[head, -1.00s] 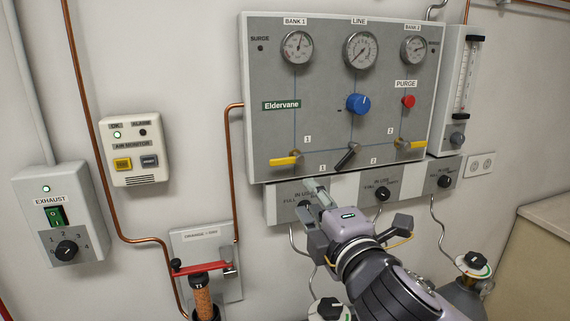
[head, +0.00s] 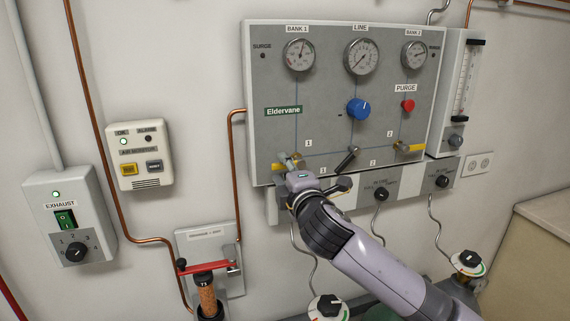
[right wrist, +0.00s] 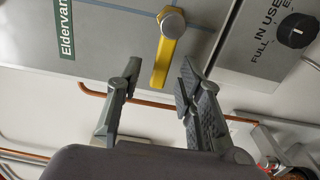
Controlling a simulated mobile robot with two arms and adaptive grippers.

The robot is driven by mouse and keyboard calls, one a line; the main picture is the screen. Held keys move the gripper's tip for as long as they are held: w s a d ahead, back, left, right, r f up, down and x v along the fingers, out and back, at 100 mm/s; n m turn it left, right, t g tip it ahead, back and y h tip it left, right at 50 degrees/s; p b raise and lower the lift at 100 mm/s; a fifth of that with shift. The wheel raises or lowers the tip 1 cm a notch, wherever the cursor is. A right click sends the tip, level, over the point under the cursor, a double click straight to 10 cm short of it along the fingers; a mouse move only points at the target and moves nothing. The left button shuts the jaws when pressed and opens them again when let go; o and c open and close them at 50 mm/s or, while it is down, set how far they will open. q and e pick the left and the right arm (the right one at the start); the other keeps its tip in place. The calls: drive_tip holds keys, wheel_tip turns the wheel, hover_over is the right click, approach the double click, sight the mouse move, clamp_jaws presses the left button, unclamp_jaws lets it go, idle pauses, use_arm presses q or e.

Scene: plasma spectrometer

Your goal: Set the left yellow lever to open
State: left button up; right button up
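The left yellow lever (head: 277,167) is at the lower left of the grey gas panel (head: 330,110), below the "1" label. In the head view my right gripper (head: 288,160) is in front of the lever and hides part of it. In the right wrist view the lever (right wrist: 161,62) runs from its round metal pivot toward my right gripper (right wrist: 158,78). The fingers are open, one on each side of the lever's free end, with visible gaps. My left gripper is out of view.
A black lever (head: 346,159) and a right yellow lever (head: 409,148) are on the same panel. A row of black "IN USE" knobs (head: 381,194) lies below. A copper pipe (head: 233,165) runs left of the panel. A red handle (head: 208,267) is lower left.

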drive_tip(key=shift+w+a, duration=0.2)
drive_tip(key=shift+w, duration=0.35)
clamp_jaws()
idle(0.6)
